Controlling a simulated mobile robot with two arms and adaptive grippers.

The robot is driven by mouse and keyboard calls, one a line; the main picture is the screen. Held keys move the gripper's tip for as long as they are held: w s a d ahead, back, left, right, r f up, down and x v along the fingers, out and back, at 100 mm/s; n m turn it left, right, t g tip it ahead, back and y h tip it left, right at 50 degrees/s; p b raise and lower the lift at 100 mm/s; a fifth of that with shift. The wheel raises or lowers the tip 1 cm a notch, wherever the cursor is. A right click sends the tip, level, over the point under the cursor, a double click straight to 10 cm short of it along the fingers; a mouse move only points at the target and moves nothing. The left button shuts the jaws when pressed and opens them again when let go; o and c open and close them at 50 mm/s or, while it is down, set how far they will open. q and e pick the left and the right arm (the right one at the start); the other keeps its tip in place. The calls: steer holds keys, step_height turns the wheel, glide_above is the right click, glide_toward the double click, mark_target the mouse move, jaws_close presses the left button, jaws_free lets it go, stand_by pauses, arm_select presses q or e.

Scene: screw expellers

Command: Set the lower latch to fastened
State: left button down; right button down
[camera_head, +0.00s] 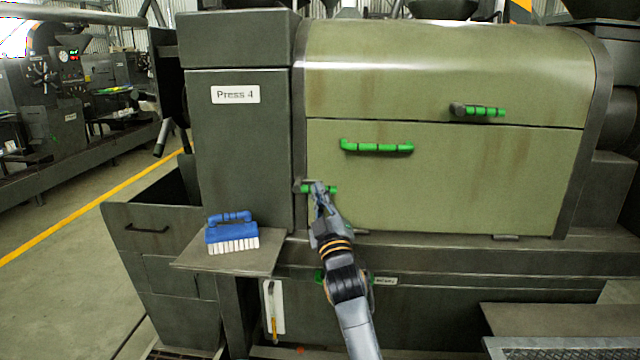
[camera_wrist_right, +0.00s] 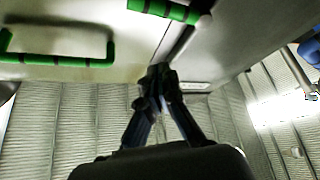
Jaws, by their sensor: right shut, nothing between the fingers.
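The lower latch (camera_head: 333,189) is a short green-gripped lever on a grey mount at the left edge of the press's lower green door (camera_head: 460,190). It lies about level in the head view, partly hidden by my right gripper (camera_head: 318,188). In the right wrist view a green grip (camera_wrist_right: 165,10), likely this latch, shows at the top edge, beyond my right gripper (camera_wrist_right: 158,75). The right fingers are shut and empty, close to the latch; I cannot tell whether they touch it. My left gripper is not in view.
A green door handle (camera_head: 376,147) sits above the latch, and an upper latch (camera_head: 480,111) is further right. A blue brush (camera_head: 231,233) stands on a small shelf (camera_head: 190,263) at left. Below, my right arm partly hides another green part (camera_head: 318,277).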

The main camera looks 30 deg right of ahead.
steer(key=s+a+f, duration=0.2)
steer(key=s, duration=0.1)
steer(key=shift+f+b, duration=0.3)
steer(key=shift+f, duration=0.05)
